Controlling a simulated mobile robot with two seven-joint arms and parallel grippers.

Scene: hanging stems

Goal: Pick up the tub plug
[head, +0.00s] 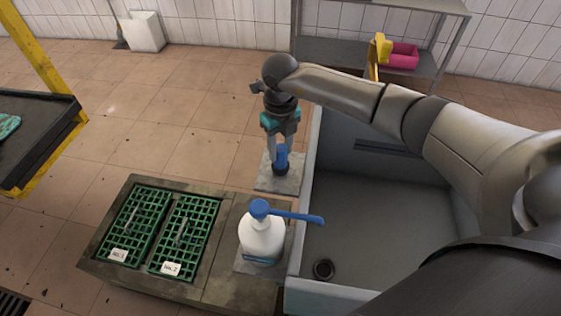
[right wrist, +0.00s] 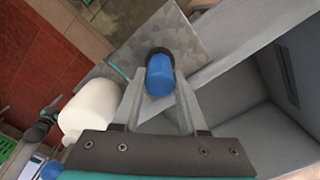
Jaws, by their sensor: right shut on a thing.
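The tub plug (head: 281,160) is a small blue piece with a dark base. It is at a grey square slab (head: 264,184) beside the basin; I cannot tell whether its base touches the slab. My right gripper (head: 279,149) points down from above and is shut on the plug. In the right wrist view, the blue plug (right wrist: 160,76) is between the two grey fingers (right wrist: 159,92), its dark end away from the palm. My left gripper is not in view.
A grey basin (head: 370,225) with a round drain (head: 323,270) is on the right. A white pump bottle (head: 262,238) with a long blue spout stands in front of the slab. Green grates (head: 185,235) lie left of it. A metal shelf (head: 335,45) stands behind.

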